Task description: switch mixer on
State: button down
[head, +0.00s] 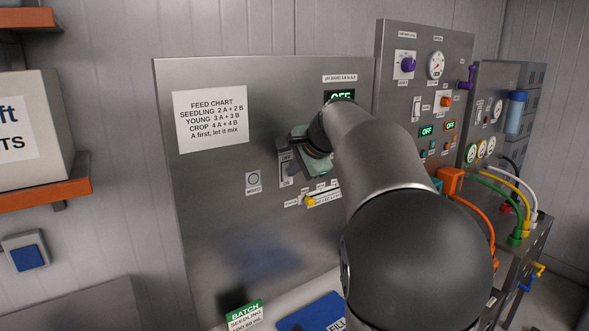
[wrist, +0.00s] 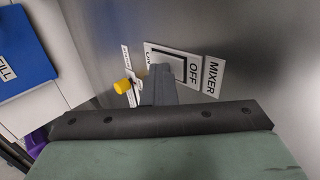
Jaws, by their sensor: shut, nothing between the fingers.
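The mixer switch (wrist: 152,51) is a rocker on a white plate marked OFF, with a MIXER label (wrist: 212,76) beside it, in the wrist view. Its other marking is partly covered. In the head view the switch (head: 286,168) shows at the left edge of my gripper, on the steel panel. My gripper (wrist: 165,72) is shut and empty. Its fingertips are in front of the switch, over its lower part in the wrist view; I cannot tell whether they touch it.
A yellow slider knob (head: 311,201) sits just below the gripper; it also shows in the wrist view (wrist: 122,87). A round button plate (head: 253,180) is to the left. A feed chart (head: 211,118) hangs on the panel. A blue FILL pad (head: 312,312) lies below.

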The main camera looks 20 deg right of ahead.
jog(key=s+f+b+v, duration=0.1)
jog(key=v, duration=1.2)
jog(key=shift+s, duration=0.25)
jog(key=shift+d+f+b, duration=0.1)
jog(key=shift+f+b, duration=0.1)
jog(key=shift+b, duration=0.1)
jog(key=s+f+t, duration=0.1)
jog(key=f, duration=0.1)
jog(key=shift+s+d+f+t+b, duration=0.1)
jog(key=shift+s+f+t+b, duration=0.25)
jog(key=shift+f+t, duration=0.05)
